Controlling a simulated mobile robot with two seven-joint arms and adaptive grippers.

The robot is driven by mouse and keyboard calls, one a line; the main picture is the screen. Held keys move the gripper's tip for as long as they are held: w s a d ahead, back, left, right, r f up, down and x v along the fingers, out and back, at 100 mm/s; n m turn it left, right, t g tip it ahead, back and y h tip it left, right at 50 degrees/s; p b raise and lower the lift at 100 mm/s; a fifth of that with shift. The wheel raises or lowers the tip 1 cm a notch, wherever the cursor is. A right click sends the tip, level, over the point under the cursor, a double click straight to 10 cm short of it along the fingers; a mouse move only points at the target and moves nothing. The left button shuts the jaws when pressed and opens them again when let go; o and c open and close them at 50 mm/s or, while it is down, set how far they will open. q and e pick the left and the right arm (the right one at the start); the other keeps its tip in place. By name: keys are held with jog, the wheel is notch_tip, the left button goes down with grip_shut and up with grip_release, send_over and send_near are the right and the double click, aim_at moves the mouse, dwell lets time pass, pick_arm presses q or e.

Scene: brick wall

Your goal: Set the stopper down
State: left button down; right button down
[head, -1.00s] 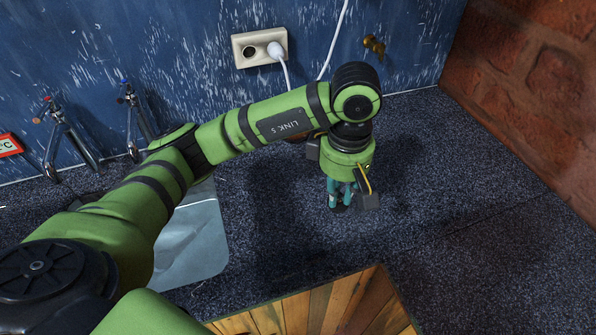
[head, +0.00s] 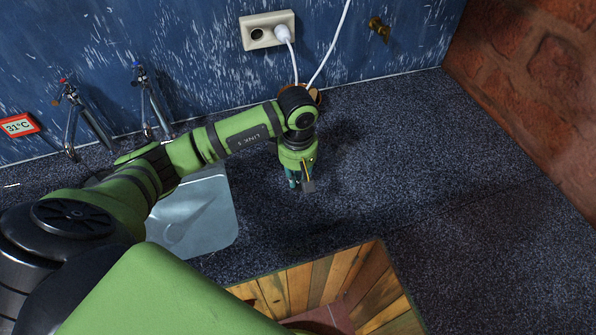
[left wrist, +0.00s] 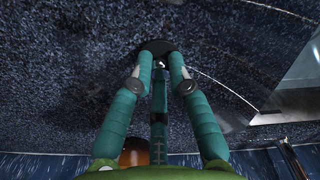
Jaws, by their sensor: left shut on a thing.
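My left gripper (head: 296,184) hangs pointing down over the dark speckled counter, to the right of the sink basin. In the left wrist view its teal fingers (left wrist: 158,72) close on the stopper (left wrist: 157,46), a small black disc with a pale bit at its middle. The stopper lies at the fingertips, over the counter; I cannot tell whether it touches the surface. In the head view the stopper is hidden by the gripper. My right gripper is not in view.
The grey sink (head: 192,222) is left of the gripper, with taps (head: 150,100) behind. A brown round object (head: 315,96) stands behind the arm, near the wall socket (head: 267,31). An open wooden compartment (head: 330,285) is in front. The counter at right (head: 420,150) is clear.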

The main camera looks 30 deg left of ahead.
aim_at(298, 178)
pick_arm(q)
jog(key=shift+f+b, duration=0.25)
jog(key=shift+b, duration=0.05)
jog(key=c, duration=1.2)
grip_release()
jog(key=shift+r, duration=0.1)
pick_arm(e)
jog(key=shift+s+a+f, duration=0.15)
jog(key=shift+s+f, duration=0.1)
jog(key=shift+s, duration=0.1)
pick_arm(q)
jog(key=shift+r+p, duration=0.25)
jog(key=shift+p, duration=0.1)
jog(key=shift+w+r+b, duration=0.1)
jog(key=shift+r+b, duration=0.15)
jog(key=shift+b, duration=0.1)
notch_tip(298, 178, up, 11)
jog(key=b, duration=0.3)
jog(key=shift+r, duration=0.15)
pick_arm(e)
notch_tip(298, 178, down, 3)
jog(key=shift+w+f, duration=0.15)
